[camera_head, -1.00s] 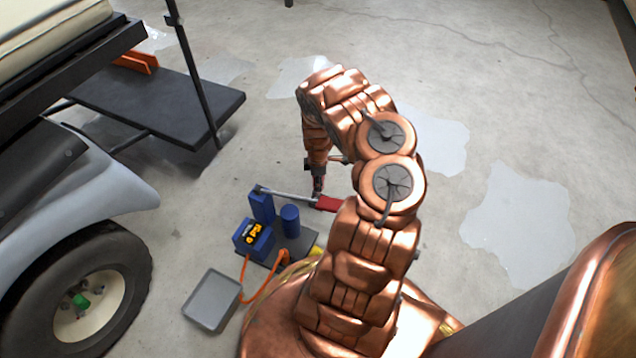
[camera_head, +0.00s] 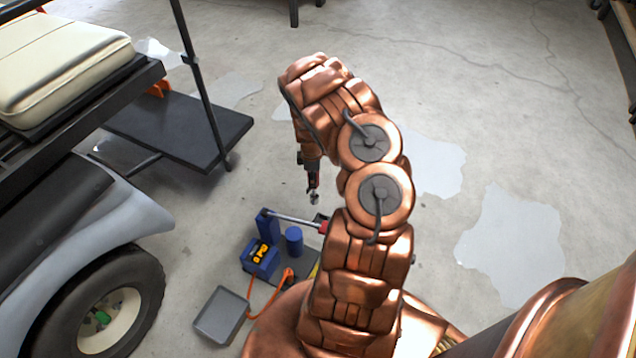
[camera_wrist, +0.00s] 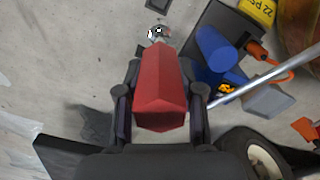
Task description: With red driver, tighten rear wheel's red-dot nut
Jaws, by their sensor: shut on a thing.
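My gripper (camera_head: 313,172) is shut on the red driver (camera_wrist: 160,92), whose faceted red handle lies between the two fingers in the wrist view. The driver points down in the head view, its metal end (camera_head: 314,199) clear above the floor. The cart's wheel (camera_head: 108,312) is at the lower left, with a dark tire, a cream hub and a green spot at its centre. It shows partly in the wrist view (camera_wrist: 255,158). No red dot on a nut can be made out. My gripper is well to the right of the wheel.
A long silver bar tool (camera_head: 293,219) rests on a blue block (camera_head: 268,226). The cart's dark platform (camera_head: 180,130) juts out at left.

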